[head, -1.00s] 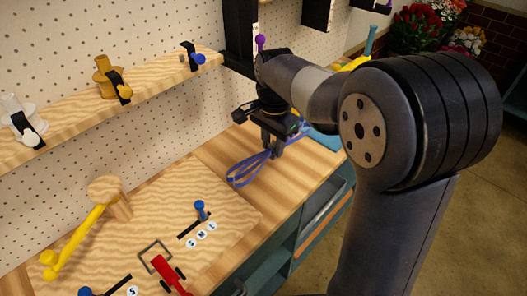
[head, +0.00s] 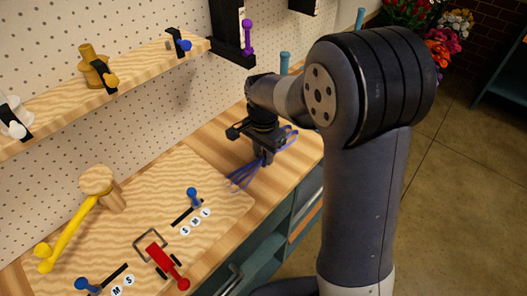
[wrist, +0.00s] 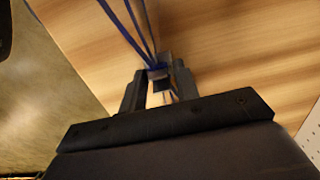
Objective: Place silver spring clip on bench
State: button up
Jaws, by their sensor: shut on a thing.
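My gripper (head: 265,158) points down over the bare wooden bench (head: 216,137), just right of the light patterned board. In the wrist view my gripper (wrist: 160,88) is shut on a small silver-grey piece (wrist: 159,72), which looks like the silver spring clip. Thin blue strands (wrist: 137,32) run out from between the fingertips. In the head view the blue strands (head: 242,176) fan out on both sides of the fingers, at or close above the bench top. I cannot tell whether the clip touches the bench. The fingers hide most of it.
The patterned board (head: 150,205) carries a yellow-handled wooden mallet (head: 72,222), blue sliders, a red lever (head: 163,262) and a wire frame. A wooden shelf (head: 135,78) and pegboard stand behind. A teal cylinder (head: 284,63) stands behind my arm. Bare bench lies around my gripper.

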aim_at(264, 152)
jog(key=o, duration=1)
jog(key=shift+c, duration=0.2)
notch_tip(264, 152, up, 12)
jog(key=shift+r, duration=0.15)
notch_tip(264, 152, down, 12)
jog(key=shift+f, duration=0.1)
jog(key=shift+r, duration=1.6)
